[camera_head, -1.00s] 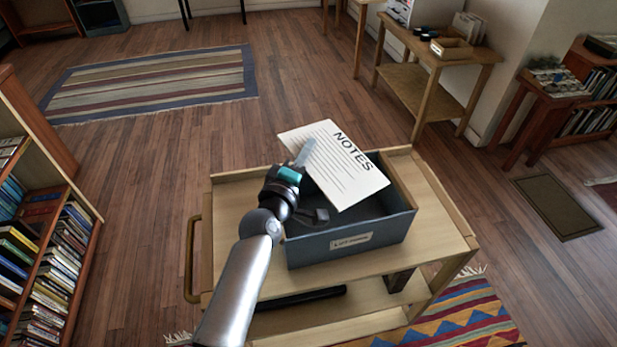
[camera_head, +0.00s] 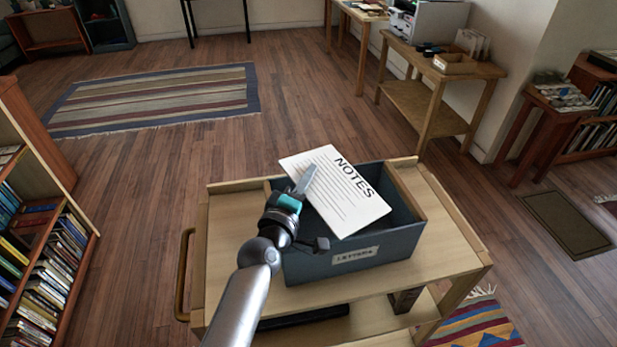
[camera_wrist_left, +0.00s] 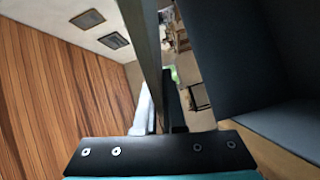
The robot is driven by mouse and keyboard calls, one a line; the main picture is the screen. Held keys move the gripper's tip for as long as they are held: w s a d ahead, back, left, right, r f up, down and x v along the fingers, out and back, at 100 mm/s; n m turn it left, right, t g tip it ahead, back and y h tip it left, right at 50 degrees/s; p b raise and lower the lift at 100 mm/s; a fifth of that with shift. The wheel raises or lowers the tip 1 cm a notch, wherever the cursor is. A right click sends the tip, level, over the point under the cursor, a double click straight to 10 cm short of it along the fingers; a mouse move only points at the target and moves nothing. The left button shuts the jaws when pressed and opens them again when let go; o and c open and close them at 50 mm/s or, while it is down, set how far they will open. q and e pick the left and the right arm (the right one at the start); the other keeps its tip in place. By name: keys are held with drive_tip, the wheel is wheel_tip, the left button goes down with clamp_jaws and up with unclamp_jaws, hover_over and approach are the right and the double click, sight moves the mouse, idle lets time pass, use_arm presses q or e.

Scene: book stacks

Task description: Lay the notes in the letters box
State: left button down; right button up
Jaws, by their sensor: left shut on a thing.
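The notes (camera_head: 345,200) are a white sheet with the heading NOTES and printed lines. My left gripper (camera_head: 306,180) is shut on the sheet's left edge and holds it tilted over the opening of the letters box. The letters box (camera_head: 335,264) is a dark grey-blue open box with a label on its front, standing on a wooden cart. The sheet hides much of the box's inside. In the left wrist view the sheet shows edge-on between the fingers (camera_wrist_left: 165,110), with a dark box wall (camera_wrist_left: 220,60) to the right. My right gripper is not in view.
The wooden cart (camera_head: 232,222) has a lower shelf and a handle at its left. Bookshelves (camera_head: 50,260) stand at the left. A side table (camera_head: 420,95) with a small tray stands at the back right. Bare floor lies behind the cart.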

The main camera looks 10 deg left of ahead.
use_arm(q)
drive_tip(key=shift+f+b, duration=0.45)
drive_tip(key=shift+f, duration=0.15)
drive_tip(key=c, duration=1)
unclamp_jaws()
drive_tip(key=shift+r+p, duration=0.45)
drive_tip(key=shift+r, duration=0.1)
drive_tip(key=shift+s+a+r, duration=0.1)
drive_tip(key=shift+s, duration=0.2)
drive_tip(key=p+v, duration=0.1)
drive_tip(key=v, duration=1)
drive_tip(key=shift+s, duration=0.2)
